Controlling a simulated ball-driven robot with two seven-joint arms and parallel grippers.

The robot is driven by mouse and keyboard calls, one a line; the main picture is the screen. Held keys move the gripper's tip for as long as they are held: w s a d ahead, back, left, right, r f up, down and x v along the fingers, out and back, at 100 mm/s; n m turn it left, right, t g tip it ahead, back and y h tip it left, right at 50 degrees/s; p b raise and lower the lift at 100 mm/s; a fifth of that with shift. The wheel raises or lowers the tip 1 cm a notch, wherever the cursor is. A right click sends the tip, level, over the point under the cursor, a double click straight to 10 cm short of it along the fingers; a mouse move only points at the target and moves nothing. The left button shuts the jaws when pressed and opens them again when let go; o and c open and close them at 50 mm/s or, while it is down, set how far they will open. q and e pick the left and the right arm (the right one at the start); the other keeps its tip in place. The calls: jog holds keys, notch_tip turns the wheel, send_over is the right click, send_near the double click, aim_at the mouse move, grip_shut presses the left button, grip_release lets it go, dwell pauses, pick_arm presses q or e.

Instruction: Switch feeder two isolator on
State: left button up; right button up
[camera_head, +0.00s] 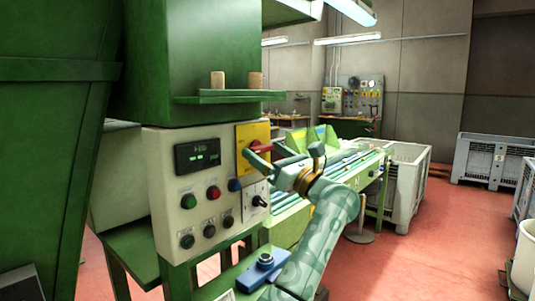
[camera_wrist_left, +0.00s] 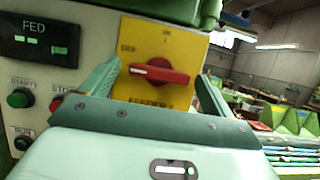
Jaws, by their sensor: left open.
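The isolator is a yellow plate (camera_head: 245,134) with a red rotary handle (camera_head: 262,147) on the grey control panel. In the left wrist view the red handle (camera_wrist_left: 160,71) lies roughly level across the yellow plate (camera_wrist_left: 145,38). My left gripper (camera_head: 262,153) is open in front of the plate. In the left wrist view its fingers (camera_wrist_left: 159,70) stand on either side of the handle, apart from it. My right gripper is in neither view.
The panel carries a dark display (camera_head: 197,154), a green button (camera_head: 189,201), a red button (camera_head: 214,192), a blue button (camera_head: 235,184) and several black knobs. A small shelf (camera_head: 230,97) with two corks is above. A conveyor (camera_head: 330,178) runs behind my arm.

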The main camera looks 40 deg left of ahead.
pick_arm(q)
jog(key=shift+a, duration=0.15)
